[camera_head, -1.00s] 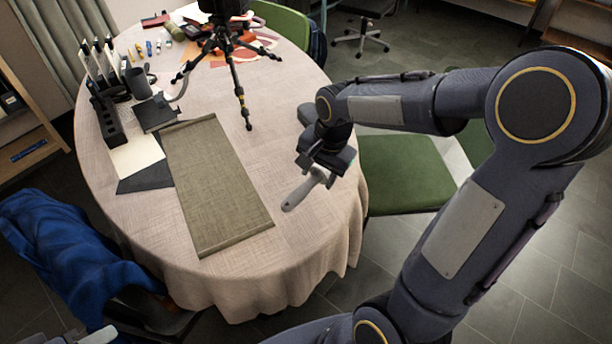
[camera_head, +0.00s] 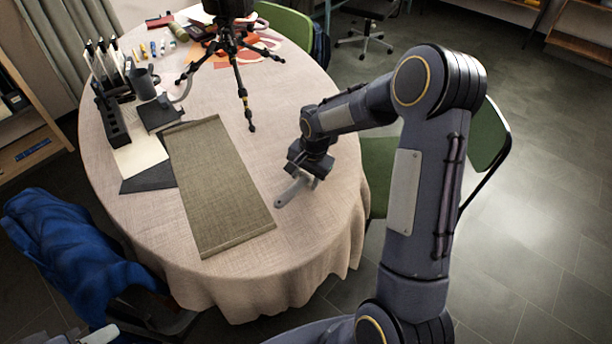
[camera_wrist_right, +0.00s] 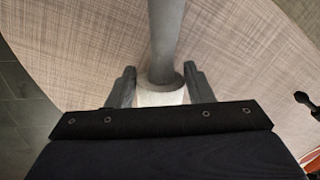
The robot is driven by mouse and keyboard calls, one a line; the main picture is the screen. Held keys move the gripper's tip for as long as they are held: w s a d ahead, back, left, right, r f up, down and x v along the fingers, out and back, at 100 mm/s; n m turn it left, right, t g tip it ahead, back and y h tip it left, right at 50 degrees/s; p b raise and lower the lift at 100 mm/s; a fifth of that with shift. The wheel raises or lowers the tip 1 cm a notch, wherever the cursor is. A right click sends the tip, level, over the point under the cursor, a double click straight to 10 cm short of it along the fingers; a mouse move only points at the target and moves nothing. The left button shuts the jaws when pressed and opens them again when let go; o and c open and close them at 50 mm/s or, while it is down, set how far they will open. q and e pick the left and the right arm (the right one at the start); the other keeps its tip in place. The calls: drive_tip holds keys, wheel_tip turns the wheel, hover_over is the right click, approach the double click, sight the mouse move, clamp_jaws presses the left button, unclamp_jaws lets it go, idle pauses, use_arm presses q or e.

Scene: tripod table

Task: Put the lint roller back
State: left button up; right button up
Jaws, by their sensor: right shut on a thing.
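The lint roller (camera_head: 289,193) is in my right gripper (camera_head: 305,176), over the right side of the cloth-covered round table (camera_head: 250,285). In the right wrist view the fingers of my right gripper (camera_wrist_right: 161,88) are on both sides of its white roller end (camera_wrist_right: 161,97), and its grey handle (camera_wrist_right: 166,38) points away from the wrist. In the head view the handle points down and left, low over the cloth; I cannot tell whether it touches. A small grey part at the lower left edge seems to be my left gripper (camera_head: 98,336); its jaws cannot be made out.
An olive mat (camera_head: 218,188) lies left of the lint roller. A black tripod (camera_head: 236,75) stands behind it. Bare cloth lies between mat and gripper. Green chairs stand around the table.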

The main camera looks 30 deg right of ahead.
drive_tip(key=shift+f, duration=0.1)
drive_tip(key=o, duration=1)
drive_tip(key=shift+o, duration=0.2)
drive_tip(key=shift+r, duration=0.4)
wheel_tip(320, 180, up, 11)
drive_tip(key=s+d, duration=0.1)
drive_tip(key=s, duration=0.1)
drive_tip(key=s+a+r+n+t+y, duration=0.1)
drive_tip(key=s+r+n, duration=0.1)
drive_tip(key=s+r, duration=0.3)
drive_tip(key=s+a+r+n+t, duration=0.1)
drive_tip(key=s+a+r+n, duration=0.15)
drive_tip(key=s, duration=0.55)
drive_tip(key=s+a+n+t+y, duration=0.1)
drive_tip(key=s+a+n, duration=0.1)
drive_tip(key=s, duration=0.4)
drive_tip(key=s+a+f+n, duration=0.1)
drive_tip(key=s+a+n, duration=0.1)
drive_tip(key=s, duration=0.3)
drive_tip(key=shift+s+a+n+t+y, duration=0.2)
drive_tip(key=shift+s+n+t+y, duration=0.2)
drive_tip(key=shift+n, duration=0.45)
